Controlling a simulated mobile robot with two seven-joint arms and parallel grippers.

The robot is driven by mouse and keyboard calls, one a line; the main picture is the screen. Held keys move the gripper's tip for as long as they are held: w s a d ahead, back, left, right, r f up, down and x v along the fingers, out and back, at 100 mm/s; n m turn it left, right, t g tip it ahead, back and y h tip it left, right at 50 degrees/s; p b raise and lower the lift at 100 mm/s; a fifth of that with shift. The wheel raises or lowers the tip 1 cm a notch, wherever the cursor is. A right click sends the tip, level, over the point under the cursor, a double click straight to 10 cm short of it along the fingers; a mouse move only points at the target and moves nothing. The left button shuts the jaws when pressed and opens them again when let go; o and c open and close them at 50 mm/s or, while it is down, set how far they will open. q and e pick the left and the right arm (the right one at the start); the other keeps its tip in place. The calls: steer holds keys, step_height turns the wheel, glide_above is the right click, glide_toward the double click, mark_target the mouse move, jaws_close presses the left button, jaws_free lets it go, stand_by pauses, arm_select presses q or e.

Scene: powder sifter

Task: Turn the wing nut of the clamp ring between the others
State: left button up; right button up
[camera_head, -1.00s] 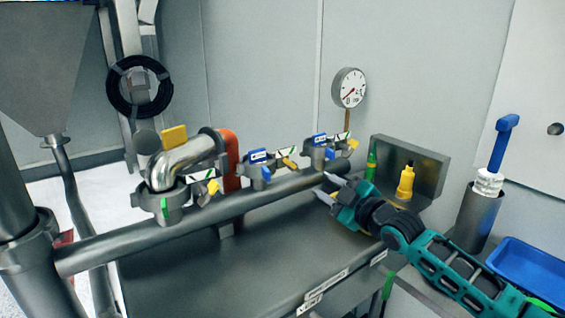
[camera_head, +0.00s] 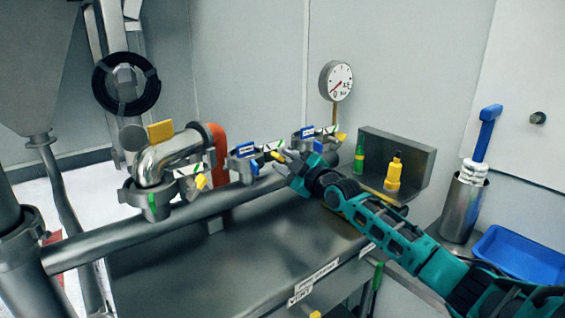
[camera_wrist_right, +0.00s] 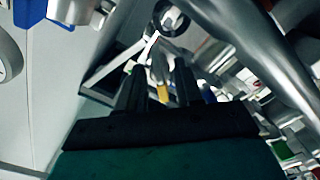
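Three clamp rings sit in a row along the steel pipe. The middle clamp ring (camera_head: 243,168) has a blue tag and a yellow wing nut (camera_head: 277,156) on its right side. My right gripper (camera_head: 283,160) is at this wing nut, its fingertips pointing left toward the ring. In the right wrist view the gripper (camera_wrist_right: 160,82) is open, with the yellow wing nut (camera_wrist_right: 162,93) seen between its two dark fingers; I cannot tell whether they touch it. The left clamp ring (camera_head: 150,199) and the right clamp ring (camera_head: 308,146) each show a yellow wing nut too. My left gripper is not in view.
A pressure gauge (camera_head: 336,81) stands behind the right ring. A steel box (camera_head: 412,160) with a yellow bottle (camera_head: 393,172) and a green bottle (camera_head: 359,157) lies beyond my right arm. A steel cylinder (camera_head: 462,212) and blue tray (camera_head: 520,256) are at right. The pipe (camera_head: 130,238) runs in front.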

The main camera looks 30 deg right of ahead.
steer(key=shift+w+a, duration=0.1)
steer(key=shift+w, duration=0.6)
jaws_close()
